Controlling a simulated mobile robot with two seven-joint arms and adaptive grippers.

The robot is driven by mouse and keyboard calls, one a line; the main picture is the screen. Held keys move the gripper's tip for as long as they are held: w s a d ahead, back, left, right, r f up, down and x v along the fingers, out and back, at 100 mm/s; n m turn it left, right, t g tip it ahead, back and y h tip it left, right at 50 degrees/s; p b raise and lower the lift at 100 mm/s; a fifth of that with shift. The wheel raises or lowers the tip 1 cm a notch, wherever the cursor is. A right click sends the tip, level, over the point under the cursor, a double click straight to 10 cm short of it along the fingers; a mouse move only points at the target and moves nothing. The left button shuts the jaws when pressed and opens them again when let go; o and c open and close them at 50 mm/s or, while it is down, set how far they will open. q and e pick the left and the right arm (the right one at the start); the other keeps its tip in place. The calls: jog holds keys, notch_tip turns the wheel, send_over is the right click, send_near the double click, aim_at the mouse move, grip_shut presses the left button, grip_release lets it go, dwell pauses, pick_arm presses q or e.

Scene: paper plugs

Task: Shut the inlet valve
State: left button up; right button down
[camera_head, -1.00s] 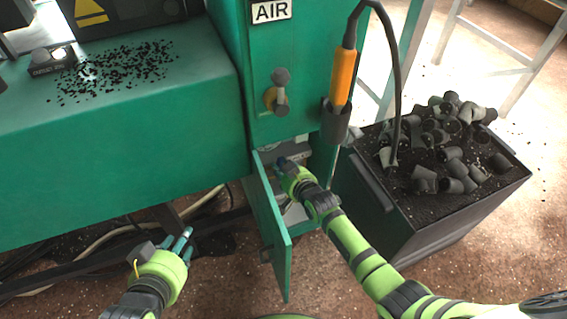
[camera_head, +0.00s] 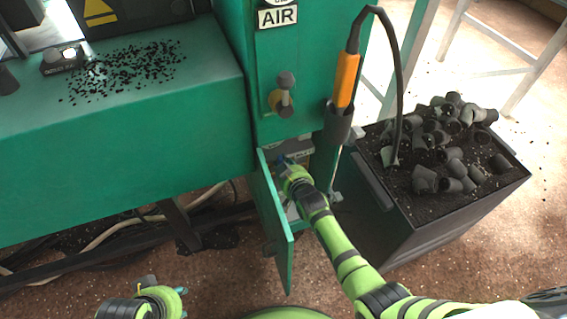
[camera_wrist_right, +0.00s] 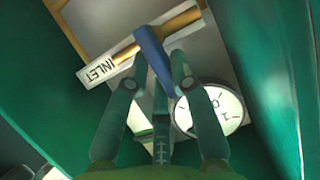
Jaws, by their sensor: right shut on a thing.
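The inlet valve's blue lever (camera_wrist_right: 152,58) shows in the right wrist view, lying across a brass pipe (camera_wrist_right: 185,20) at a steep angle. A white tag reading INLET (camera_wrist_right: 97,72) hangs at the pipe's left end. My right gripper (camera_wrist_right: 160,85) is shut on the lever, its fingers on either side of the lever's lower end. In the head view my right gripper (camera_head: 284,164) reaches into the open cabinet, where the lever is mostly hidden. My left gripper (camera_head: 172,299) is low at the bottom left, away from the cabinet; its fingers barely show.
The cabinet's green door (camera_head: 273,225) stands open just left of my right arm. A round gauge (camera_wrist_right: 212,108) sits close to the right fingers. A black bin (camera_head: 400,215) of dark plugs stands to the right. An orange-handled tool (camera_head: 346,80) hangs above.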

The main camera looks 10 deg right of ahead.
jog(key=c, duration=1.1)
grip_release()
jog(key=shift+o, duration=0.2)
jog(key=v, duration=1.2)
